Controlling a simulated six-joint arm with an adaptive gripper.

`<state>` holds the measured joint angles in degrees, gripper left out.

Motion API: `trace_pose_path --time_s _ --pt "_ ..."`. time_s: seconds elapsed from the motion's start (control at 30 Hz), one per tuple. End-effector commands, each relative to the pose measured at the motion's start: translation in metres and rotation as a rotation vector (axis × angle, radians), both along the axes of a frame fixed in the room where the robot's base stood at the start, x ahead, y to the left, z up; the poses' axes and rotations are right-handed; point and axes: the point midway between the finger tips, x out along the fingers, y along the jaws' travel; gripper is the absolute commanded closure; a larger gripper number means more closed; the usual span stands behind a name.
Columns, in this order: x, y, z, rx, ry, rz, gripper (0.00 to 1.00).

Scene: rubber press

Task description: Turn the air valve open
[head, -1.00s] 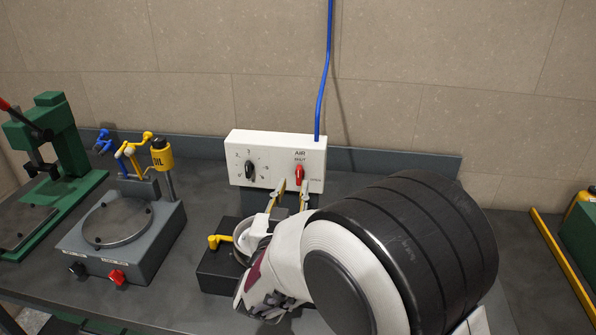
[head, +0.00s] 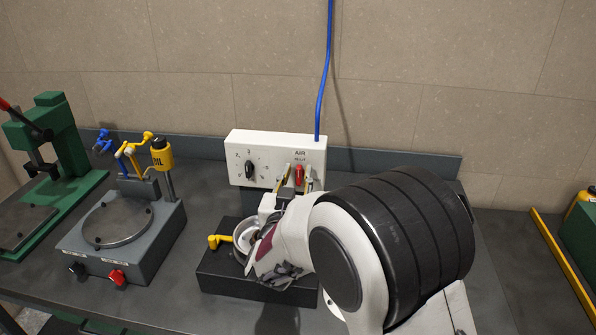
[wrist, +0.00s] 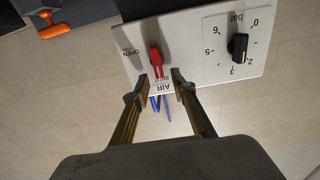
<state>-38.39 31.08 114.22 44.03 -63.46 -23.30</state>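The air valve is a red handle (head: 299,174) on the right side of a white panel (head: 240,141). It stands about upright below the SHUT label. In the wrist view, upside down, the red handle (wrist: 155,62) points toward SHUT, with OPEN printed to its left. My gripper (head: 296,182) is in front of the panel, one finger on each side of the handle. In the wrist view my gripper (wrist: 161,88) is open, with the handle's end between or just beyond the fingertips. I see no clear contact; the exact depth is hard to tell.
A black pressure knob (head: 250,170) with a scale sits left of the valve. A blue hose (head: 324,80) rises from the panel. A dark base with a metal cup (head: 243,237) and a yellow lever (head: 219,240) stands below. A grey fixture (head: 150,225) is at the left.

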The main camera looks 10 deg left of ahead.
Motion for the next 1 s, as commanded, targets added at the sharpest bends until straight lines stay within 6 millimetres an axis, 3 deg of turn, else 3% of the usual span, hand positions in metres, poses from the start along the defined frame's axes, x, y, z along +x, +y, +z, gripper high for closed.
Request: trace_pose_path --time_s 0.2,0.57,0.67,0.7,1.0 --pt "0.014 0.0 0.0 -0.001 0.0 0.0 0.74" --pt "0.016 0.0 0.0 -0.001 0.0 0.0 0.74" --pt "0.016 0.0 0.0 -0.001 0.0 0.0 0.98" --pt "0.016 0.0 0.0 -0.001 0.0 0.0 1.0" --pt "0.016 -0.001 0.0 0.006 0.0 0.0 1.0"
